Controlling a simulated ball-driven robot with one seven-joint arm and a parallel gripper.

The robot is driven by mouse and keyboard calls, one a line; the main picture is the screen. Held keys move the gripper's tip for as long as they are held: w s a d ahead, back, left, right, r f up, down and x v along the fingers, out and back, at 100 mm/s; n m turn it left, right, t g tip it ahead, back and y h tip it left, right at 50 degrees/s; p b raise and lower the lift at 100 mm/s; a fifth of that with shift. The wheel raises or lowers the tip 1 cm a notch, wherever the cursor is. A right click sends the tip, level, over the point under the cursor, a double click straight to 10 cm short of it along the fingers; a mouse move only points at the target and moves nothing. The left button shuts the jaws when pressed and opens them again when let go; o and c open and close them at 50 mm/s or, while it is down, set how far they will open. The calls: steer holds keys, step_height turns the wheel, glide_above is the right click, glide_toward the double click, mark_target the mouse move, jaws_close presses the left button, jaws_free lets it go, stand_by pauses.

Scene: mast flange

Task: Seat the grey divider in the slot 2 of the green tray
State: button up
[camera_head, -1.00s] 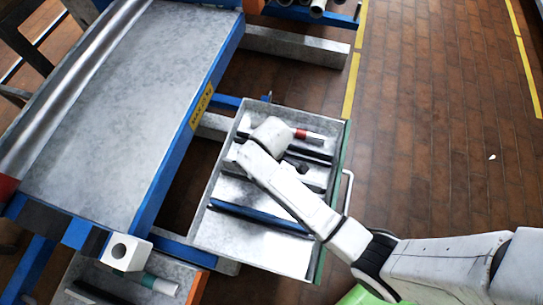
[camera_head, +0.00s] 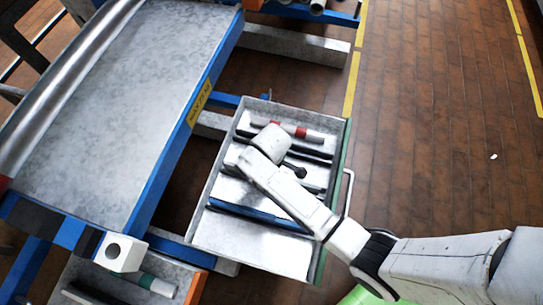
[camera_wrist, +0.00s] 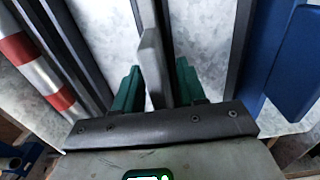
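The tray (camera_head: 226,163) is a grey metal drawer with a green right edge (camera_head: 337,185) and dark cross rails. My gripper (camera_wrist: 158,88) is over the middle of the tray, its dark green fingers pointing down into it. The grey divider (camera_wrist: 153,60) stands between the fingers and appears clamped, with a bare metal strip on each side of it. Dark rails flank it in the wrist view, one to the left (camera_wrist: 72,50) and one to the right (camera_wrist: 241,45). My wrist hides most of the divider in the head view. Its lower edge is hidden, so I cannot tell whether it is seated.
A blue bar (camera_head: 258,214) lies across the tray nearer the front. A red-and-white tube (camera_head: 290,130) lies at the back. A handle (camera_head: 348,190) is outside the right edge. A blue-framed bench (camera_head: 130,100) stands left.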

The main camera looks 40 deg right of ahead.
steer(key=shift+r, duration=0.1)
step_height(320, 180, up, 12)
steer(key=p, duration=0.3)
steer(key=shift+r+p, duration=0.1)
steer(key=shift+p, duration=0.25)
steer(key=s+d+r+m, duration=0.2)
steer(key=s+d+m, duration=0.1)
steer(key=s, duration=0.5)
steer(key=s+d+r+m+t, duration=0.1)
steer(key=s+d+r+m, duration=0.2)
steer(key=s, duration=0.5)
steer(key=shift+s+d+m, duration=0.25)
steer(key=shift+d+m, duration=0.55)
steer(key=shift+d, duration=0.1)
step_height(320, 180, up, 11)
steer(key=p, duration=1.1)
steer(key=shift+d, duration=0.1)
